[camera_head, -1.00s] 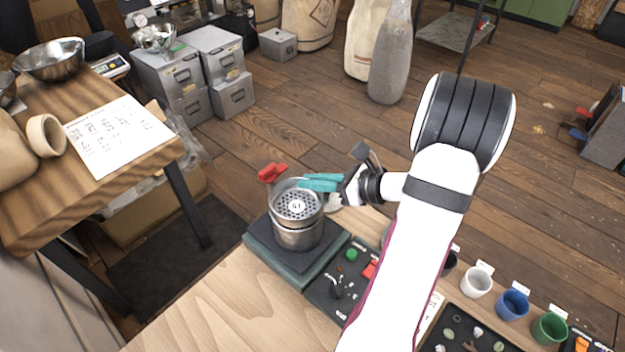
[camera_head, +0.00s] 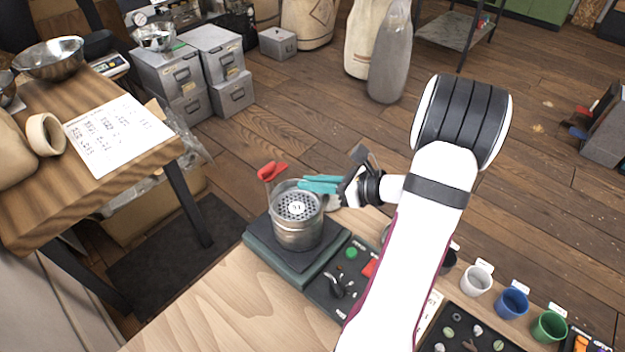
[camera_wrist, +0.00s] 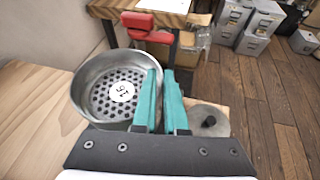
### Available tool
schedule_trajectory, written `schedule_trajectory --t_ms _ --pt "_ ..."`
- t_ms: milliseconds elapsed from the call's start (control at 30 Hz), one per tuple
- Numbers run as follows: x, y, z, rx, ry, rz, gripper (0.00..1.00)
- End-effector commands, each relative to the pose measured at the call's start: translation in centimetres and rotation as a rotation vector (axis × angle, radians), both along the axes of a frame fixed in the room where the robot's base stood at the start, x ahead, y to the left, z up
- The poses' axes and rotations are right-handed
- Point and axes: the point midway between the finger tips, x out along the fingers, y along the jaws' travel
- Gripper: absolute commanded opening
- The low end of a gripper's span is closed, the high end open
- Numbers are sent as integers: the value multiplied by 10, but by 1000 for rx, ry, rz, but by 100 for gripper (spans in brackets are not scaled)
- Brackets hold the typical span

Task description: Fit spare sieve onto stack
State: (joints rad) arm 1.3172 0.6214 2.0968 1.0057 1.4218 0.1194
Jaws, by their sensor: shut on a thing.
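The spare sieve (camera_head: 297,205), a steel ring with a perforated floor and a round white number label, is at the top of the steel sieve stack (camera_head: 298,238). The sieve also shows in the wrist view (camera_wrist: 95,75). My gripper (camera_head: 318,185) has teal fingers shut on the sieve's rim on its right side; they show close together in the wrist view (camera_wrist: 162,100). The sieve looks almost level. Whether it is seated or slightly above the stack cannot be told. The stack stands on a dark square pad (camera_head: 325,250).
A grey disc with a black knob (camera_wrist: 208,120) lies right of the fingers. Cups (camera_head: 512,305) stand farther right. Bare wooden bench (camera_head: 215,310) is at front left.

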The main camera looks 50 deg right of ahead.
Motion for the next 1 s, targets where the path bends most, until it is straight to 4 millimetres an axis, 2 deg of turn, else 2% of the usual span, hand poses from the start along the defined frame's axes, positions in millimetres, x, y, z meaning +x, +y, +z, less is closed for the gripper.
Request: schedule_trajectory --t_ms 100,133,200,467,1000 --pt "0 0 -2 1 0 0 0" --pt "0 0 -2 0 0 0 15" --pt "0 0 -2 0 0 0 22" --pt "-1 -1 -2 0 0 -1 22" --pt "-54 -14 21 -1 0 -3 22"
